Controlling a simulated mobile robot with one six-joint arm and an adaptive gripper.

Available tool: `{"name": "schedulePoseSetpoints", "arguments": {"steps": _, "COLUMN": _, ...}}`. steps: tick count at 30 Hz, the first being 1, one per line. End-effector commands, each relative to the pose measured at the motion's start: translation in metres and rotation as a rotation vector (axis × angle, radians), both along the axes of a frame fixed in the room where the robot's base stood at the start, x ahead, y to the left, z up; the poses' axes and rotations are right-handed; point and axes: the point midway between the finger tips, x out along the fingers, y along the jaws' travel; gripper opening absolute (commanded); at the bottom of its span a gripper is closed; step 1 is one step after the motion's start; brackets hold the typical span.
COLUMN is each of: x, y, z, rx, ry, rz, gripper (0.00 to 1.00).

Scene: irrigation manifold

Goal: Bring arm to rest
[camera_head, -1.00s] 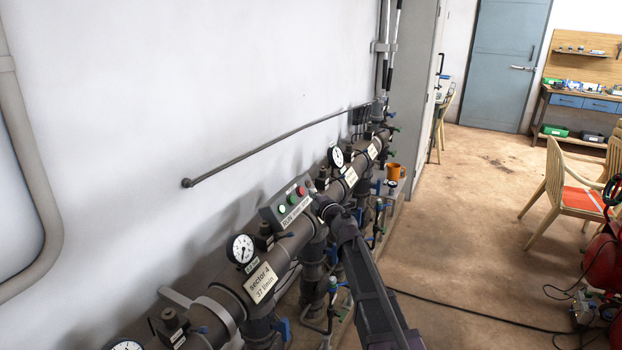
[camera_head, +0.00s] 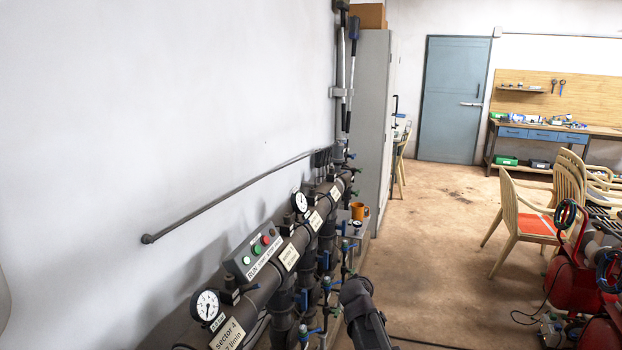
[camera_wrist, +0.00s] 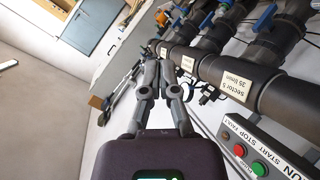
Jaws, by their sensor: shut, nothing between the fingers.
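My arm (camera_head: 361,312) shows as a dark piece at the bottom centre of the head view, in front of the pipe manifold and apart from the control box. In the wrist view my gripper (camera_wrist: 161,50) points up the picture, its two dark fingers together and empty. The manifold (camera_wrist: 225,75) runs along the right of the wrist view, with the control box (camera_wrist: 262,150) at the lower right. In the head view the box (camera_head: 253,252) has green and red buttons and sits on the manifold along the wall.
Gauges (camera_head: 206,306), valves and pipes line the left wall. An orange mug (camera_head: 359,211) stands near the manifold's far end. A grey cabinet (camera_head: 371,120), chairs (camera_head: 535,220) and red equipment (camera_head: 572,285) stand around. The floor (camera_head: 440,240) between is mostly clear, with a cable on it.

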Motion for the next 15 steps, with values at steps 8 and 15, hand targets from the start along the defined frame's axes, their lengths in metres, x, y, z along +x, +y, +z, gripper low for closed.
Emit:
{"name": "schedulePoseSetpoints", "arguments": {"steps": 8, "x": -0.093, "y": -0.028, "z": -0.047, "rx": 0.252, "ry": 0.316, "rz": -0.233, "gripper": 0.0}}
{"name": "schedulePoseSetpoints", "arguments": {"steps": 15, "x": -0.178, "y": -0.023, "z": -0.071, "rx": 0.456, "ry": 0.614, "rz": -0.364, "gripper": 0.0}}
